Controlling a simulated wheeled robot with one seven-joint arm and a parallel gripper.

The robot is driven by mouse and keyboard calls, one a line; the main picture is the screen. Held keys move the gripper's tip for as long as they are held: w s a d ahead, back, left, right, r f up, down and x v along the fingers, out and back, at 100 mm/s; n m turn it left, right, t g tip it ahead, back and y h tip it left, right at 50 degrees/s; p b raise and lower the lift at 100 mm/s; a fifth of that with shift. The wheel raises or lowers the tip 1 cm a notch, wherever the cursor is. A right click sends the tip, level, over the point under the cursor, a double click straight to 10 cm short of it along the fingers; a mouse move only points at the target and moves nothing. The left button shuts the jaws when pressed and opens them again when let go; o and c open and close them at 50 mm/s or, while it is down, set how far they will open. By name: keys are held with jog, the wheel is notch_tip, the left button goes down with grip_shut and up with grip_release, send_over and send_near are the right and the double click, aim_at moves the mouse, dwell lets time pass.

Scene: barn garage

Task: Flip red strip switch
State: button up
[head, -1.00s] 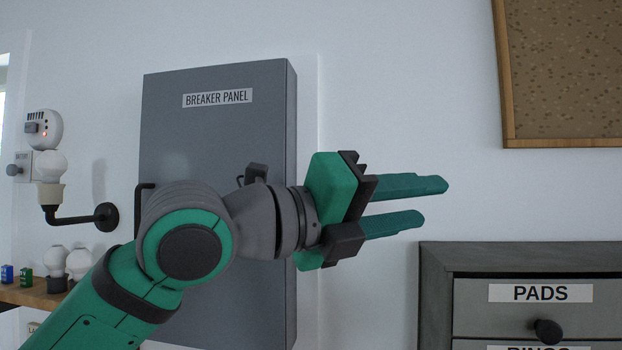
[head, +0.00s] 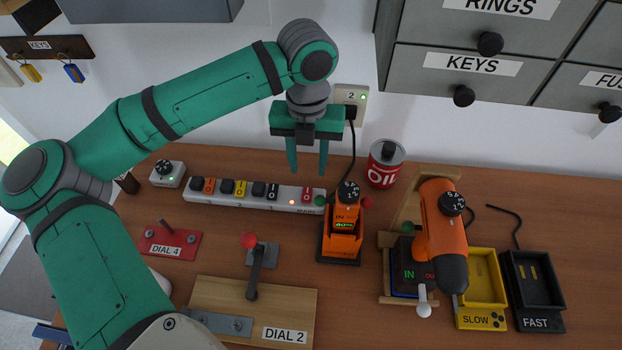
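A white power strip (head: 250,203) lies along the back of the wooden bench. It carries several dark, orange, yellow and red pieces in a row. A red switch (head: 307,195) is near its right end, beside a small lit lamp (head: 291,203). An orange-red piece (head: 209,186) is near its left end. My gripper (head: 308,170) points down, open and empty, its two fingers spread just above or behind the strip's right end. The picture does not settle the height of the fingertips, and no contact shows. Which way the red switch is tipped is too small to tell.
An orange device (head: 342,238) with a dial stands right of the strip's end, its black cord rising to the wall outlet (head: 350,97). A red oil can (head: 383,167) stands behind. An orange drill (head: 440,235), chargers (head: 535,290) and a red-knobbed lever (head: 255,270) occupy the front.

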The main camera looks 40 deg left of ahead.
aim_at(308, 191)
jog(key=f, duration=0.7)
jog(key=shift+s+a, duration=0.1)
jog(key=shift+s, duration=0.15)
jog(key=shift+w+f, duration=0.1)
jog(key=shift+f, duration=0.55)
